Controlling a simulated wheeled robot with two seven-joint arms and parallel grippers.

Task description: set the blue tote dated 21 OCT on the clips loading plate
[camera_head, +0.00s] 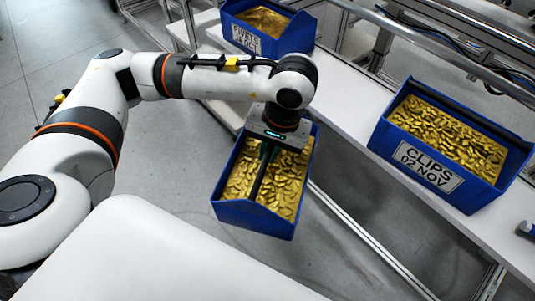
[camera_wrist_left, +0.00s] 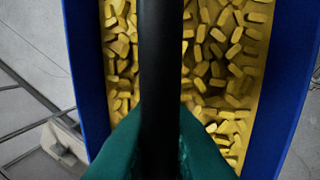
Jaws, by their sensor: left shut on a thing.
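My left gripper (camera_head: 266,148) is shut on the dark handle bar of a blue tote (camera_head: 252,217). The tote is full of gold-coloured pieces and hangs over the floor in front of the white shelf. No label or date shows on its visible sides. In the left wrist view the teal fingers (camera_wrist_left: 160,140) close around the black bar (camera_wrist_left: 160,50), with the tote's blue wall (camera_wrist_left: 88,75) at the left. A loading plate cannot be made out. My right gripper is not in view.
A blue tote labelled CLIPS 02 NOV (camera_head: 388,147) stands on the white shelf (camera_head: 345,105) at right. Another blue tote (camera_head: 270,44), labelled RIVETS with a hard-to-read date, stands at the top. Bare shelf lies between them. A metal rail (camera_head: 440,42) runs behind.

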